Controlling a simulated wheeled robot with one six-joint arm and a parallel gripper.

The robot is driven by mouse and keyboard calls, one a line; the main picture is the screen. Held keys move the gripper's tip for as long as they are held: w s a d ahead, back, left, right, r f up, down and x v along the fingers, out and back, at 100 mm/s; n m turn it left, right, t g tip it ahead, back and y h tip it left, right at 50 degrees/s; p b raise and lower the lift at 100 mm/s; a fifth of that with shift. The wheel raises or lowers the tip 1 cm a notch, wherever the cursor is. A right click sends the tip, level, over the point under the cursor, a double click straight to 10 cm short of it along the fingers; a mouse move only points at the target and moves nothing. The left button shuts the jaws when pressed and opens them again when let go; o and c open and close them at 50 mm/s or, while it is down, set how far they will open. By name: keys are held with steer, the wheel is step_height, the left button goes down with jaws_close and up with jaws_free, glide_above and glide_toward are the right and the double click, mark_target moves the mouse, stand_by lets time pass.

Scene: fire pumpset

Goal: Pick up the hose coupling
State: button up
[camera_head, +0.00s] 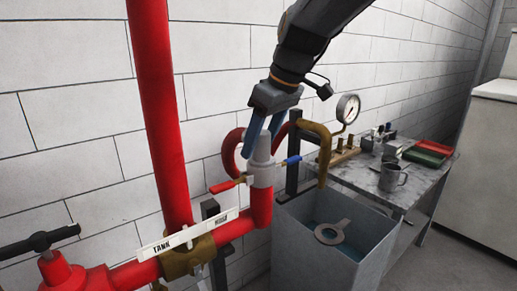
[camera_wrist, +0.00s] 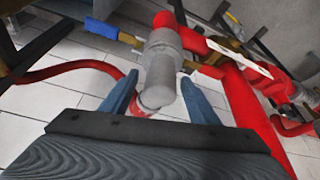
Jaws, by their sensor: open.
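A light grey stepped cylinder (camera_head: 262,150), which looks like the hose coupling, stands upright on top of the valve piece at the red pipe's end. It also shows in the wrist view (camera_wrist: 161,72). My gripper (camera_head: 260,147) comes down from above with its blue fingers apart. In the wrist view my gripper (camera_wrist: 159,78) is open, with one finger on each side of the grey cylinder. I cannot tell whether either finger touches it. A red hose (camera_head: 230,150) curves behind; where it joins the cylinder is hidden.
Red and blue valve handles (camera_head: 291,161) stick out just below the cylinder. A thick red pipe (camera_head: 160,110) rises at left. A brass-coloured curved pipe (camera_head: 323,150) and a grey tank (camera_head: 300,225) with a ring inside lie right. A table (camera_head: 425,180) holds a mug and trays.

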steer(key=shift+a, duration=0.1)
jaws_close()
step_height(320, 180, up, 10)
steer(key=shift+b, duration=1.05)
step_height(320, 180, up, 6)
steer(key=p, duration=0.5)
steer(key=shift+a, duration=0.1)
